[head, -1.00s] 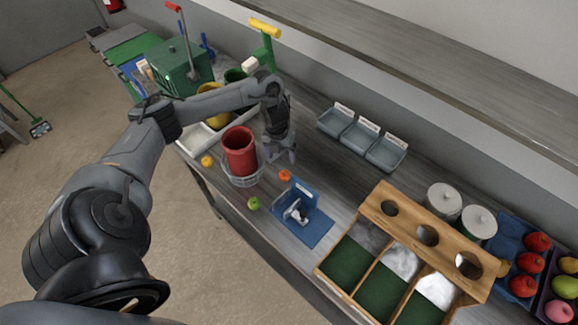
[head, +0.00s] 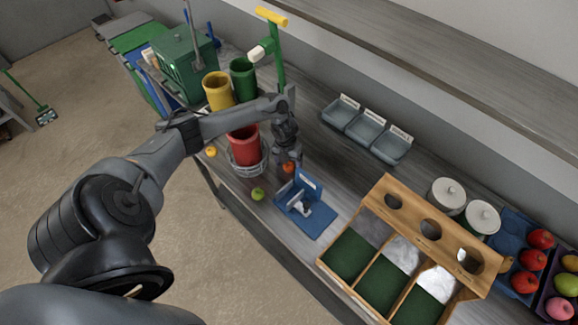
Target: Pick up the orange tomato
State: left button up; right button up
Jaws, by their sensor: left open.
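The orange tomato (head: 288,168) is a small round orange-red thing on the grey counter, just right of the red cup and behind the blue stand. My left gripper (head: 287,162) points down right at the tomato and partly covers it. It is open, with the fingers beside or just above the tomato; I cannot tell whether they touch it. My right gripper is not in view.
A red cup (head: 243,147) in a wire basket (head: 247,168) stands close left of my gripper. A blue stand (head: 306,205) is in front. A green fruit (head: 257,194) and a yellow-orange one (head: 211,152) lie nearby. Grey trays (head: 366,132) stand behind right.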

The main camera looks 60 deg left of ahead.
pick_arm(q)
jog(key=shift+f, duration=0.15)
jog(key=c, duration=1.1)
